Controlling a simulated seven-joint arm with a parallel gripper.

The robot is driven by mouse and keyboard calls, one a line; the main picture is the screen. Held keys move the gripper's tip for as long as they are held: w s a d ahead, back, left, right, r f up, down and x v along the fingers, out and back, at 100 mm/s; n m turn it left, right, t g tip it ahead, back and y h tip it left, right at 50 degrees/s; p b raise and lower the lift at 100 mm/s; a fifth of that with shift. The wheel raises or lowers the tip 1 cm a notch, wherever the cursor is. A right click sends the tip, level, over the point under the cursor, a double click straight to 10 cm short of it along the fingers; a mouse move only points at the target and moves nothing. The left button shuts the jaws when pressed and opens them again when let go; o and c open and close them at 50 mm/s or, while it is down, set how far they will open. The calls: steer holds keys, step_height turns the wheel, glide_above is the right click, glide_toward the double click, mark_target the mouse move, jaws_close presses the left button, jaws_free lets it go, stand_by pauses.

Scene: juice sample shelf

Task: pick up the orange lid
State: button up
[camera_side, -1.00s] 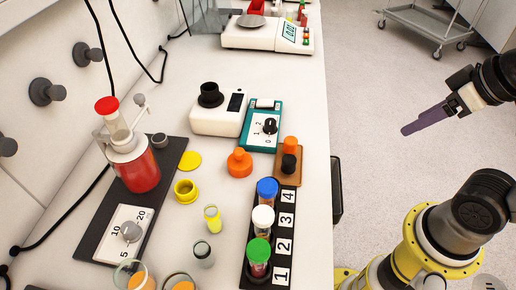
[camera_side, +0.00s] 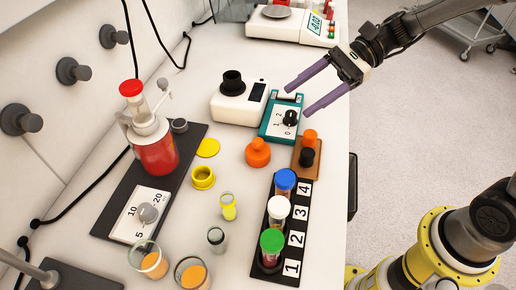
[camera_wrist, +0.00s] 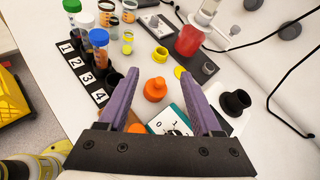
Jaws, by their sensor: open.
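The orange lid (camera_side: 258,154), a squat round piece with a knob on top, sits on the white bench left of the brown stand. It also shows in the wrist view (camera_wrist: 154,90), in the area between my two fingers. My gripper (camera_side: 298,100) has its two purple fingers spread wide and empty. In the side view they appear above the teal device, to the upper right of the lid and apart from it.
The teal device (camera_side: 280,118) and a white device with a black top (camera_side: 238,104) stand behind the lid. A numbered rack (camera_side: 291,225) with capped tubes is in front. A yellow disc (camera_side: 208,148) and yellow ring (camera_side: 203,178) lie left.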

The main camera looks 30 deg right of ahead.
steer(key=w+f+m, duration=0.1)
steer(key=f, duration=0.1)
steer(key=w+f, duration=0.1)
steer(key=f, duration=0.1)
steer(key=w+d+f+m, duration=0.1)
steer(key=f, duration=0.2)
steer(key=shift+m+y, duration=0.3)
steer(key=shift+f, duration=0.4)
glide_toward(248, 154)
steer(key=a, duration=0.2)
steer(key=w+a, duration=0.1)
steer(key=a, duration=0.1)
steer(key=shift+w+a+f, duration=0.1)
steer(key=shift+f, duration=0.05)
steer(key=shift+s+x, duration=0.15)
steer(key=shift+x, duration=1.2)
steer(key=shift+s+x, duration=0.15)
steer(key=shift+x, duration=1.2)
steer(key=shift+a, duration=0.1)
jaws_close()
